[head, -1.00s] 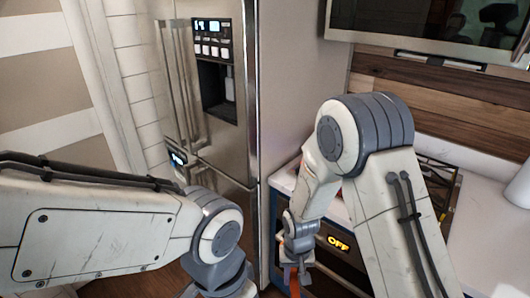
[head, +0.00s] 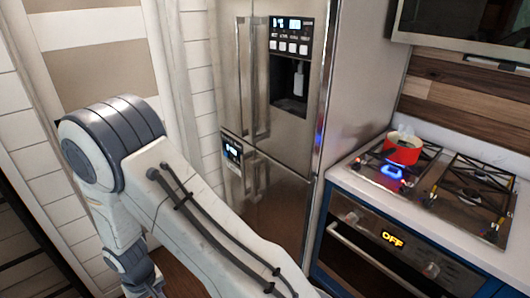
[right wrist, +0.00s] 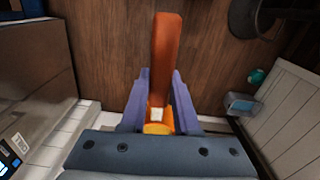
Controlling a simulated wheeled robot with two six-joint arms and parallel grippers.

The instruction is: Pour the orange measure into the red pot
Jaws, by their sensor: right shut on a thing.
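The red pot (head: 403,148) stands upright on the stove's left side in the head view, with pale vapour or a light shape above it. My right gripper (right wrist: 158,102) is shut on the orange measure (right wrist: 166,50) in the right wrist view. The measure's long handle points up the picture, and a brighter orange part with a small white patch shows between the fingers. The measure's contents cannot be made out. In the head view my right arm crosses the lower left, with its gripper out of the picture, well left of the pot. My left gripper is out of view.
A blue flame (head: 392,172) shows at the burner by the pot. The oven (head: 372,262) below reads OFF. A steel fridge (head: 283,135) stands left of the stove. Wooden floor (right wrist: 105,45) lies under the held measure. A grey box (right wrist: 243,104) and teal object (right wrist: 257,76) lie right.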

